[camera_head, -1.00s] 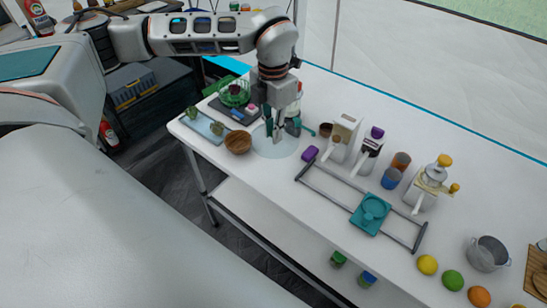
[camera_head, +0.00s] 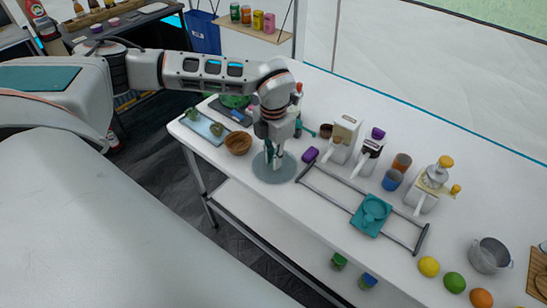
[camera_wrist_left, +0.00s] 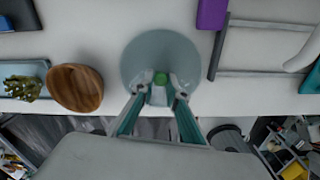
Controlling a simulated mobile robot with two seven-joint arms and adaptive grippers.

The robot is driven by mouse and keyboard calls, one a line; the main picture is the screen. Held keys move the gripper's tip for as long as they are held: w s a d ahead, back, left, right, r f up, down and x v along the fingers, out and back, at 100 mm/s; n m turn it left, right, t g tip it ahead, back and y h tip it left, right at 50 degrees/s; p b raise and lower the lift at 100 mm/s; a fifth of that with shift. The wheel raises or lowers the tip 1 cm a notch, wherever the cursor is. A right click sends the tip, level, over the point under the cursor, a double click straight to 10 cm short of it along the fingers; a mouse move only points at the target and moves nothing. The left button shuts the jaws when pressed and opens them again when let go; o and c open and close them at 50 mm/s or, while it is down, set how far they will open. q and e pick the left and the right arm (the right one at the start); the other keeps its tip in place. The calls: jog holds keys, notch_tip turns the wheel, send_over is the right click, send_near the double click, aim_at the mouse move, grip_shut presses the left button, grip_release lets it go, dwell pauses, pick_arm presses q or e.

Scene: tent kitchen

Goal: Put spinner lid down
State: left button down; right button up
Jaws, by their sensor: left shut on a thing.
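The spinner lid is a round, grey, see-through disc (camera_head: 275,175) near the table's front left edge. A green basket (camera_head: 234,101), perhaps the spinner's bowl, is partly hidden behind my left arm. My right gripper is out of view.
A wooden bowl (camera_head: 238,143) stands close left of the lid. A purple block (camera_head: 310,155) and a grey rail frame (camera_head: 330,200) lie to its right. A tray with green pieces (camera_head: 205,127) is at the left end. Dispensers (camera_head: 345,135) stand behind.

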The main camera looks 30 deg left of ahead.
pick_arm(q)
jog(key=shift+f, duration=0.15)
jog(key=c, duration=2)
grip_release()
notch_tip(320, 180, up, 12)
jog(key=shift+r+p, duration=0.2)
jog(key=shift+p, duration=0.1)
